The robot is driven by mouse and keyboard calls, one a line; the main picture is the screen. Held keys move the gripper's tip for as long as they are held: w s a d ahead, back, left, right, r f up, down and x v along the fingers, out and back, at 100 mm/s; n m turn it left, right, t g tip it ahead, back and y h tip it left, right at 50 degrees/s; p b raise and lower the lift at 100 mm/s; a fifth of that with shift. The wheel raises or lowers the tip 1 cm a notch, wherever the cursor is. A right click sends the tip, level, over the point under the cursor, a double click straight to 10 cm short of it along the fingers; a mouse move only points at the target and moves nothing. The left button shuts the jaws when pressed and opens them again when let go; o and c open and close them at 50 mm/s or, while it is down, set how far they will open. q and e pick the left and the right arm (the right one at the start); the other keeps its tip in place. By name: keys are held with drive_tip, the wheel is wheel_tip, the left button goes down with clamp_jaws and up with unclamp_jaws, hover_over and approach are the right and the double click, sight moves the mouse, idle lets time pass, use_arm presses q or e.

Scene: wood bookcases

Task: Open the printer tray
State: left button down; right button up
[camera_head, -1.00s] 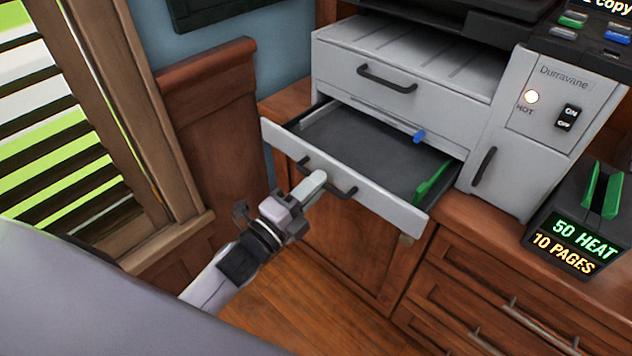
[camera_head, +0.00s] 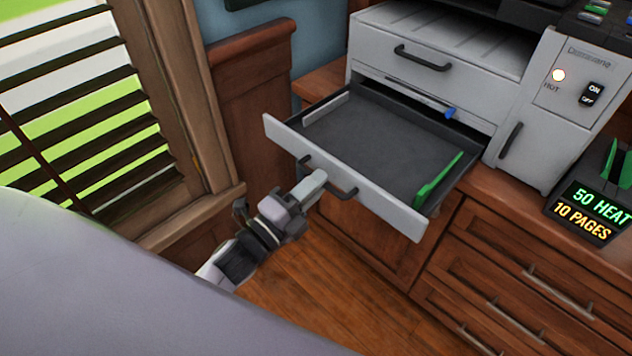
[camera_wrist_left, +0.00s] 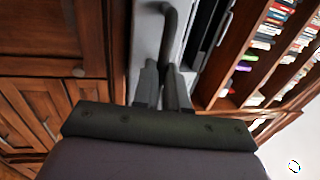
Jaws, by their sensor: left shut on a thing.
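The printer (camera_head: 440,50) is a light grey machine on a wooden cabinet. Its lower paper tray (camera_head: 375,150) is pulled well out, with a dark empty floor, a green guide (camera_head: 438,180) on the right and a blue tab (camera_head: 450,113) at the back. My left gripper (camera_head: 315,183) is at the tray's dark handle (camera_head: 343,192), shut on it near the middle of the white front panel. The left wrist view shows the fingers (camera_wrist_left: 165,88) closed about the dark handle (camera_wrist_left: 172,30). My right gripper is not in view.
An upper drawer with its own handle (camera_head: 422,58) is shut. A display block (camera_head: 590,213) reading "50 HEAT 10 PAGES" stands right of the printer. A shuttered window (camera_head: 90,100) is at the left. Open wood floor (camera_head: 310,300) lies below the tray.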

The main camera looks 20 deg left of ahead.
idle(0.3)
use_arm(q)
drive_tip(key=c, duration=1.5)
unclamp_jaws()
drive_tip(key=shift+o, duration=0.2)
drive_tip(key=shift+s, duration=0.1)
drive_tip(key=v, duration=0.7)
drive_tip(key=shift+b, duration=0.3)
drive_tip(key=shift+r, duration=0.1)
drive_tip(key=s+f+n+g+y+p, duration=0.2)
drive_tip(key=s+f+n+g+p, duration=0.1)
drive_tip(key=n, duration=0.7)
drive_tip(key=s+f+n+g+y+p, duration=0.2)
drive_tip(key=s+f+n+g+p, duration=0.2)
drive_tip(key=n, duration=0.5)
drive_tip(key=s+d+g+p, duration=0.1)
drive_tip(key=s+p, duration=0.1)
drive_tip(key=shift+s+n+g+y, duration=0.3)
drive_tip(key=shift+n+y, duration=0.1)
